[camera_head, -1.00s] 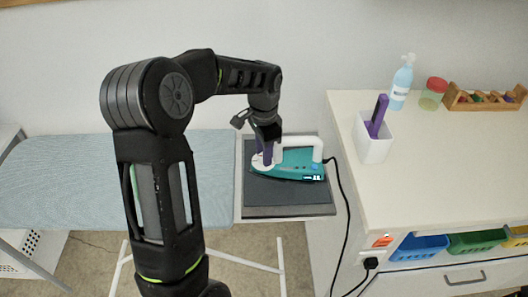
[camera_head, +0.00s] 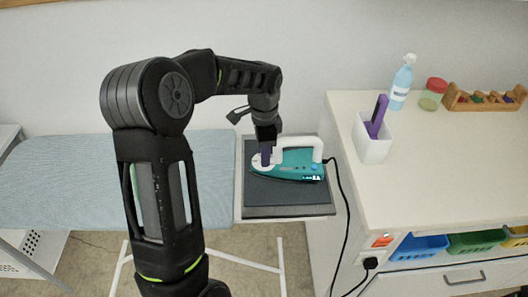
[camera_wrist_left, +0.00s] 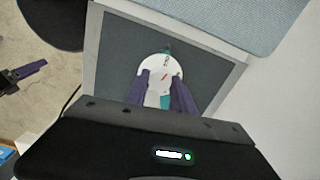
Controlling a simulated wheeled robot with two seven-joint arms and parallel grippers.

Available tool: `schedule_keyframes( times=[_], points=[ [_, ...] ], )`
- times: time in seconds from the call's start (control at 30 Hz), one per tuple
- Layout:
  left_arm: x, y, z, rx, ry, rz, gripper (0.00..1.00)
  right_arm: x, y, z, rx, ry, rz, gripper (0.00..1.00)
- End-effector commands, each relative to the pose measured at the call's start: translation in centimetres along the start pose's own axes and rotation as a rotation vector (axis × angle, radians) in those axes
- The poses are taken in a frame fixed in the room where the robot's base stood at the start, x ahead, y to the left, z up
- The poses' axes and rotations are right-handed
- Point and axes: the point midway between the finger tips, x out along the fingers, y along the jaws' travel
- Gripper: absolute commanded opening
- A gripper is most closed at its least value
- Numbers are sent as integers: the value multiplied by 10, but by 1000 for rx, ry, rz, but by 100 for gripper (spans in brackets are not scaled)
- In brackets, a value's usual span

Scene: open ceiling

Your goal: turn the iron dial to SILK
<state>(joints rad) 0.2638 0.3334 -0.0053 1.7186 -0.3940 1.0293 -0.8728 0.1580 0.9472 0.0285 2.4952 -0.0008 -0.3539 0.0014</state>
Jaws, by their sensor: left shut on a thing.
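The teal iron (camera_head: 290,172) with a white handle lies on a dark grey pad, its nose end facing left. Its round white dial (camera_wrist_left: 147,63) shows in the left wrist view, with small marks and a red mark too small to read. My left gripper (camera_head: 266,160) points down onto the dial from above. Its purple fingers (camera_wrist_left: 160,101) are shut on the dial's knob, which they partly hide. A dark shape with a purple tip, which looks like my right gripper (camera_wrist_left: 22,78), is at the left of the wrist view; its jaws cannot be made out.
The pad (camera_head: 286,200) adjoins a blue ironing board (camera_head: 60,180). A black cord (camera_head: 345,215) runs from the iron to a plug on the white cabinet. On the cabinet stand a white holder (camera_head: 371,147), a blue bottle (camera_head: 402,82), a red-lidded jar (camera_head: 433,94) and a wooden rack (camera_head: 470,103).

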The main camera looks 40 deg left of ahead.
Motion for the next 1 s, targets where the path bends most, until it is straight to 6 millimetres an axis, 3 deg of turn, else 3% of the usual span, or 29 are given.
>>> schedule_keyframes(
  times=[0.6,1.0],
  points=[
    [-1,0,0,536,1,-1,0,-8,-2,1,2,-2,3,85],
    [0,0,0,675,1,-2,0,-9,-3,1,2,-3,4,85]
  ],
)
